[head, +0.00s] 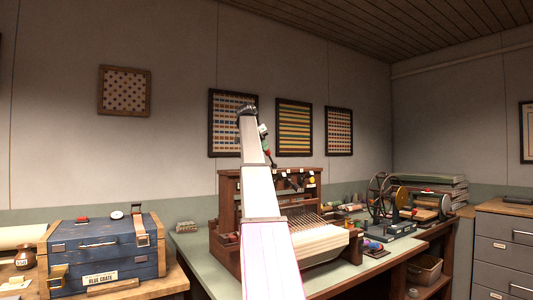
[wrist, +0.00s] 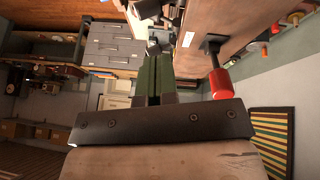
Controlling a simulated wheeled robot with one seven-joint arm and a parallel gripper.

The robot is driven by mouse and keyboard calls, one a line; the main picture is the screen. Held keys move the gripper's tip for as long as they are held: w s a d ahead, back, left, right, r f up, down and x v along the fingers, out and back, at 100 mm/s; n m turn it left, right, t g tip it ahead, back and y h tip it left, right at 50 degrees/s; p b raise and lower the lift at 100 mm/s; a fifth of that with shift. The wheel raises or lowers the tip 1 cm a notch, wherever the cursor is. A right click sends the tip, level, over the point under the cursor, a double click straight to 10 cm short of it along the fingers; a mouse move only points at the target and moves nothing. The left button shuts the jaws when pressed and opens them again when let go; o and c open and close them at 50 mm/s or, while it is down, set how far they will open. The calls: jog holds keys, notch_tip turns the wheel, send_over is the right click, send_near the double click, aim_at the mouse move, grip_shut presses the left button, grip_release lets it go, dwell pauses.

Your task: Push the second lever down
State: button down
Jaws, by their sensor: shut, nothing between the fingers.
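The wooden loom (head: 229,185) stands on the green-topped table, with a row of small levers (head: 311,180) on its upper crossbar. In the wrist view a lever with a red cylindrical knob (wrist: 220,83) on a dark stem sticks out of the loom's wooden beam (wrist: 228,22). An orange knob (wrist: 275,29) and another small knob lie further along. My gripper (wrist: 158,55) has its green fingers together and empty, to the left of the red knob and apart from it in the picture. In the head view my gripper (head: 269,156) is small, just above the loom's top. I cannot tell which lever is second.
A blue crate (head: 105,252) stands at the left. A spinning-wheel-like machine (head: 400,205) and stacked books stand right of the loom. Grey drawers (head: 502,250) are at the far right. Framed textiles (head: 294,130) hang on the wall behind; the air above the table is mostly clear.

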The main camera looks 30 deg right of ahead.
send_over(279, 178)
jog(key=w+a, duration=0.1)
jog(key=a, duration=0.1)
notch_tip(279, 178, down, 9)
jog(key=shift+s+d+f, duration=0.1)
jog(key=shift+d+f, duration=0.4)
jog(key=shift+d, duration=0.2)
jog(key=shift+s, duration=0.15)
